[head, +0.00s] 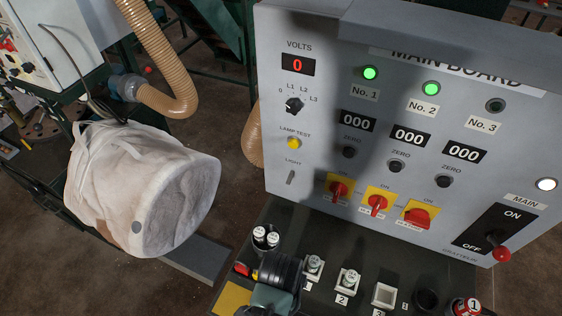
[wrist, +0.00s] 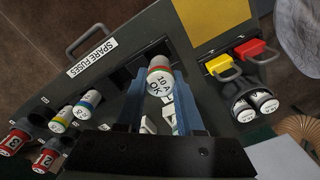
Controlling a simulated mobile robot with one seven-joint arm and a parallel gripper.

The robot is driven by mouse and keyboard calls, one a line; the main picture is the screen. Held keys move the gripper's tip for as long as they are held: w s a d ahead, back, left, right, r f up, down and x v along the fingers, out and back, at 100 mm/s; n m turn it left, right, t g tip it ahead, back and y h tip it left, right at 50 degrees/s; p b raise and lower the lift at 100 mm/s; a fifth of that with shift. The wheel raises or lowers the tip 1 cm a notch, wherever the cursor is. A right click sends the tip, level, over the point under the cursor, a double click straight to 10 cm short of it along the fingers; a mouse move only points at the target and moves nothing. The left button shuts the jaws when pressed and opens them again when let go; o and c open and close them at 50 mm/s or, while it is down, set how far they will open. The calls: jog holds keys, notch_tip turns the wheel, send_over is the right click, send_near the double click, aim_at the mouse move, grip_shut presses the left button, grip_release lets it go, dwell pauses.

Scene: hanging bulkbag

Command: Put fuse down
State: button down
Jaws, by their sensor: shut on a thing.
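A white fuse (wrist: 160,78) with a red band and the marking "10 A OK" sits between the two blue fingers of my gripper (wrist: 161,88) in the wrist view. My gripper is shut on it. In the head view my gripper (head: 279,272) is over the left part of the dark desk, and I cannot make out the held fuse there. Socket 3 (head: 384,296) looks empty. Whether the held fuse touches anything below is hidden.
A dark holder with two white fuses (wrist: 255,105) stands by a yellow pad (wrist: 212,18). The spare fuses rack (wrist: 98,70) holds several fuses. The grey main board (head: 330,130) rises behind the desk.

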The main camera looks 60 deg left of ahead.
jog(key=shift+f, duration=1.9)
jog(key=shift+f, duration=0.15)
jog(key=c, duration=0.5)
grip_release()
jog(key=shift+c, duration=0.2)
notch_tip(320, 180, up, 12)
jog(key=shift+r, duration=0.2)
